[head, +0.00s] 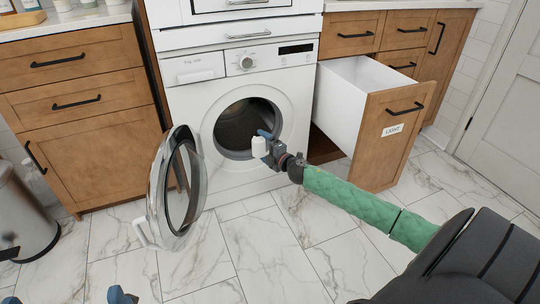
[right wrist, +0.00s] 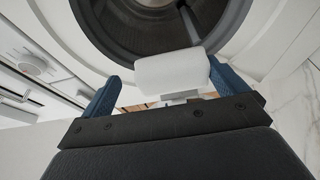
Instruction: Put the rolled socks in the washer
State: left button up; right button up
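The washer (head: 284,160) is white and front-loading. Its round glass door (head: 151,196) stands wide open to the left, and its dark drum opening (head: 236,126) is uncovered. My right gripper (head: 264,146) is in front of the lower right of the opening. It holds the white rolled socks (head: 259,147) off the floor. In the right wrist view the socks (right wrist: 172,72) sit between the blue fingertips, with the drum opening (right wrist: 130,30) just beyond. A narrow gap shows beside the left finger there. My left gripper (head: 65,299) shows only as two blue fingertips, wide apart, at the bottom left edge.
An open drawer (head: 395,135) labelled "LIGHT" juts out right of the washer, close to my right arm. Wooden cabinets (head: 85,110) stand on the left. A metal bin (head: 22,215) is at the far left. The marble-tiled floor (head: 260,250) in front is clear.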

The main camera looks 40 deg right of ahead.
jog(key=s+a+p, duration=0.2)
jog(key=s, duration=0.8)
jog(key=s+a+p, duration=0.2)
jog(key=s+a, duration=0.1)
jog(key=s, duration=0.8)
jog(key=shift+s, duration=0.25)
dwell(0.6)
